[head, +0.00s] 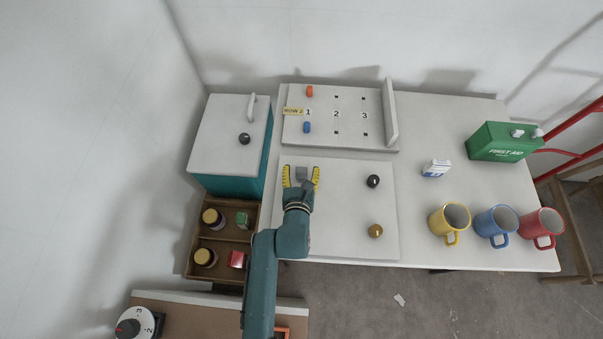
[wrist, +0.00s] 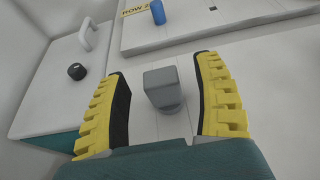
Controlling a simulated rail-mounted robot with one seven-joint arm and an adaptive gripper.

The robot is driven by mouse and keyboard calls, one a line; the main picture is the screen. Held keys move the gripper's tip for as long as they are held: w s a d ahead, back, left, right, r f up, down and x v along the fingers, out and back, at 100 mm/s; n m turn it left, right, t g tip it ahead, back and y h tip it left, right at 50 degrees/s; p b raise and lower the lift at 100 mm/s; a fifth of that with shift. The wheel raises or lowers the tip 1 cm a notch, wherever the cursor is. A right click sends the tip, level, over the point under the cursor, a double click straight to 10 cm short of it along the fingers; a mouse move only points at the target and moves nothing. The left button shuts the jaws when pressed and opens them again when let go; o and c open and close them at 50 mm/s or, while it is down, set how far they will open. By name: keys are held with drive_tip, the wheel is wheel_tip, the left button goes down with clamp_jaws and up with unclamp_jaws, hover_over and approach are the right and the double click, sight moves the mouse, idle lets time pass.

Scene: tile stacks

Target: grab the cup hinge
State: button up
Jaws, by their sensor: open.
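A small grey piece with a squarish block above a round part, which fits the cup hinge, stands on a pale panel (head: 340,215). In the head view the grey piece (head: 302,173) shows between the fingertips. In the wrist view the grey piece (wrist: 163,88) is between the two yellow fingers, with a gap on each side. My gripper (head: 302,177) is open, and its fingers, with black inner pads, also show in the wrist view (wrist: 163,82). Neither finger visibly touches the piece. The lower part of its round base is partly hidden.
A black knob (head: 373,181) and a brass knob (head: 375,231) are on the panel's right side. Behind is a numbered board (head: 350,103) with orange and blue pegs. A teal cabinet (head: 228,140) stands left. Three mugs and a green first aid box (head: 500,143) are at right.

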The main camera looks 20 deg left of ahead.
clamp_jaws()
idle(0.4)
